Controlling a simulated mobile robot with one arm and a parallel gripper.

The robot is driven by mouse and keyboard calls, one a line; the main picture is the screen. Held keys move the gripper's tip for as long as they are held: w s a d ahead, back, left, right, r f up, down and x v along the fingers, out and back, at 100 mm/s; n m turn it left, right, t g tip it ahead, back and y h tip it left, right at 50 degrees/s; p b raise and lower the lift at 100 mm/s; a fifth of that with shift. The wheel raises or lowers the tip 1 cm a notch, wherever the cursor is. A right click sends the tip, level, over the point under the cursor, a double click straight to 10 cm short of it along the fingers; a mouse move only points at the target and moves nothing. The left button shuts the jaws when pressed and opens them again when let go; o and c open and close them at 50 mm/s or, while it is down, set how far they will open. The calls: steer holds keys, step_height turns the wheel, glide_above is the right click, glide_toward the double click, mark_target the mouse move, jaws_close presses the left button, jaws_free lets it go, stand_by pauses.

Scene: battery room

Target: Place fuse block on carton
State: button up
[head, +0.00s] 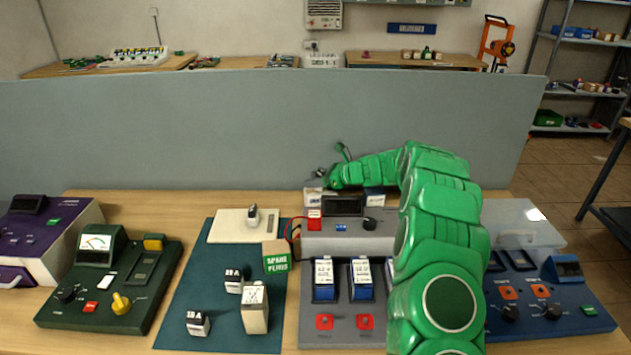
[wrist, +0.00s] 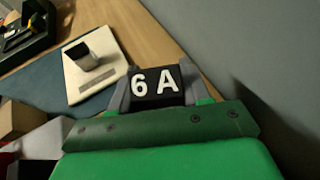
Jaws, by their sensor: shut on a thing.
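My gripper (wrist: 155,84) is shut on a black fuse block (wrist: 156,87) marked "6 A" in white, with a grey finger at each side of it. In the head view my gripper (head: 321,177) is small, behind the grey charger-like unit and close to the divider; the held block cannot be made out clearly there. The carton (head: 275,258), a small box with a green "SPARE FUSES" label, stands at the right edge of the teal mat, to the left and nearer than my gripper. A brown box part (wrist: 20,116) at the wrist view's left edge may be the carton.
A cream plate (head: 228,229) with an upright piece lies left of the gripper. Fuse blocks (head: 198,322) and a meter-like block (head: 255,308) stand on the teal mat (head: 190,290). The grey unit (head: 345,240) stands beside the carton. A tall grey divider (head: 250,130) bounds the table behind.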

steer(key=shift+f, duration=0.25)
steer(key=shift+f, duration=0.1)
steer(key=o, duration=1.2)
steer(key=shift+d, duration=0.1)
steer(key=v, duration=1.2)
steer(key=shift+s, duration=0.15)
